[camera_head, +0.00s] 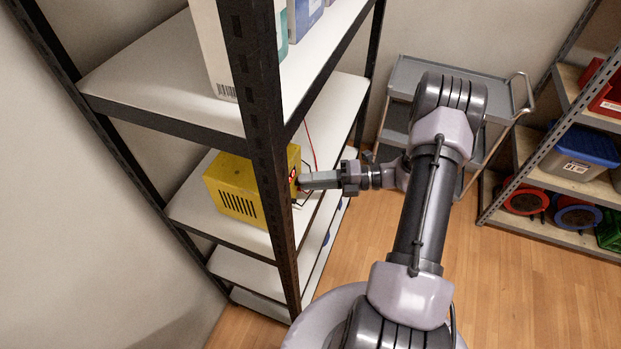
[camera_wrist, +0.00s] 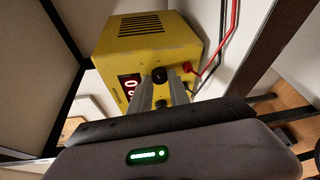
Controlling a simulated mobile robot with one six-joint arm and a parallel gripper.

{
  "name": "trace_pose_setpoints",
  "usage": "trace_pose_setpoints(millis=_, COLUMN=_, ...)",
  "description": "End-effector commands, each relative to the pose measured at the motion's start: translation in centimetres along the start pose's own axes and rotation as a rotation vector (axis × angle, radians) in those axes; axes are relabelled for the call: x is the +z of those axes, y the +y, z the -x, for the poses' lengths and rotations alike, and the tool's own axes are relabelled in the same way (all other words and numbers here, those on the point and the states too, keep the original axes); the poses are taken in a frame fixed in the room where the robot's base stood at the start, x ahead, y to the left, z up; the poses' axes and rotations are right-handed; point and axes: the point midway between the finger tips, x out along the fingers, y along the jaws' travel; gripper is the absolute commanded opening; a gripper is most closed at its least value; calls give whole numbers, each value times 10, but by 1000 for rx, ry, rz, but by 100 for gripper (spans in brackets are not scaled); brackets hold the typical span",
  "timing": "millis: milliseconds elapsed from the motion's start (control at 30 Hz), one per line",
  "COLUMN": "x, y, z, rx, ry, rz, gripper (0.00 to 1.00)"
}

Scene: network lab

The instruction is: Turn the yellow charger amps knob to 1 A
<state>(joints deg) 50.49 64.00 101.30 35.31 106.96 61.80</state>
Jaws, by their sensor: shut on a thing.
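The yellow charger (camera_head: 228,184) sits on a middle shelf of the rack at the left, and its front faces my arm. It also shows in the wrist view (camera_wrist: 150,45), with a red-lit display (camera_wrist: 130,86). A black knob (camera_wrist: 159,75) on its front lies between the tips of my gripper (camera_wrist: 160,78). My gripper is shut on this knob. In the head view my gripper (camera_head: 301,181) reaches the charger's front from the right, and the knob is hidden there. The knob's marks and pointer are too small to read.
Red and black leads (camera_wrist: 233,45) leave the charger front close beside my gripper. A dark rack post (camera_head: 262,130) stands in front of the charger. A grey cart (camera_head: 400,80) stands behind my arm. Open floor (camera_head: 540,290) lies to the right.

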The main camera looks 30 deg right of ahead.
Motion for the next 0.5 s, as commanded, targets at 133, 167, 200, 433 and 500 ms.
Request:
trace_pose_setpoints(millis=133, x=0, y=-2, z=0, rx=44, ry=6, rz=-107, gripper=0)
trace_pose_setpoints(millis=167, x=0, y=-2, z=0, rx=52, ry=7, rz=-128, gripper=0)
trace_pose_setpoints(millis=200, x=0, y=-3, z=0, rx=62, ry=9, rz=-154, gripper=0)
trace_pose_setpoints(millis=433, x=0, y=-4, z=0, rx=111, ry=16, rz=-275, gripper=0)
trace_pose_setpoints(millis=500, x=0, y=-4, z=0, rx=120, ry=19, rz=-299, gripper=0)
